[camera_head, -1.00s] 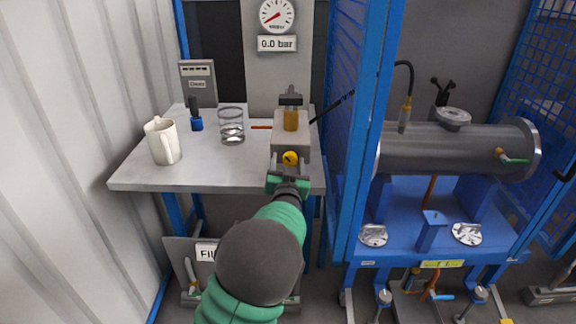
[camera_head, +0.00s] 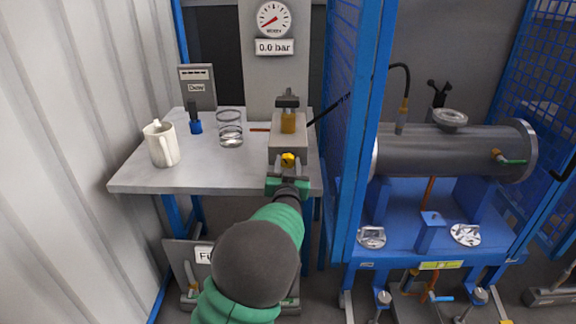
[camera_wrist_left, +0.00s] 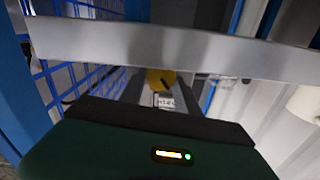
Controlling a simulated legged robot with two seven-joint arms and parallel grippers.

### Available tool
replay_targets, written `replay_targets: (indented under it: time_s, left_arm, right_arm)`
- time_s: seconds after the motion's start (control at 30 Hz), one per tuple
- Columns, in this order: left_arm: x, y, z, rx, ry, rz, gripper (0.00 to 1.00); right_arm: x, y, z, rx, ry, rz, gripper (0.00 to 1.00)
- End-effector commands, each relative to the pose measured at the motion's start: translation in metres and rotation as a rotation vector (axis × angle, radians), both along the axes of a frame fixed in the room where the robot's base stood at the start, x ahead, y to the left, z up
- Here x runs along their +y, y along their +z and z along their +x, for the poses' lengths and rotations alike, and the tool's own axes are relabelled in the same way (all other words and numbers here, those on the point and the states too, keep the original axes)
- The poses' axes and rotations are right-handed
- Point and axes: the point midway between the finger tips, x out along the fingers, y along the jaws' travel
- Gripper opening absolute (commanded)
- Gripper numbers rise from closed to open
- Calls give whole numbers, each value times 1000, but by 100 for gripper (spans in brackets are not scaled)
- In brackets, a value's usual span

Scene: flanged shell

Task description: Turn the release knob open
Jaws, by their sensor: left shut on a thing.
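The yellow release knob (camera_head: 288,159) is on the front of a grey pump block (camera_head: 289,137) near the right front edge of the table. My left gripper (camera_head: 287,178) reaches up to it from the front and is shut on the knob. The fingertips partly cover the knob in the head view. The knob also shows in the left wrist view (camera_wrist_left: 160,80), beyond the dark front of my gripper. The gauge (camera_head: 273,19) above has a display (camera_head: 274,47) reading 0.0 bar. My right gripper is not in view.
A white mug (camera_head: 161,145), a glass (camera_head: 230,128) and a small blue-based item (camera_head: 196,126) stand on the table (camera_head: 225,178), left of the block. A blue mesh cage (camera_head: 352,130) stands close on the right, with a grey flanged vessel (camera_head: 450,152) inside.

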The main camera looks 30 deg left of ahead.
Motion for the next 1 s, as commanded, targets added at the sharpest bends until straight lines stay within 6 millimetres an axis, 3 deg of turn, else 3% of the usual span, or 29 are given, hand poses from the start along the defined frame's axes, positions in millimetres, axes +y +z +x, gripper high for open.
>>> replay_targets:
  time_s: [1.0]
  left_arm:
    - [2,-8,-1,-413,-4,-695,0]
  right_arm:
    - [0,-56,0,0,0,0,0]
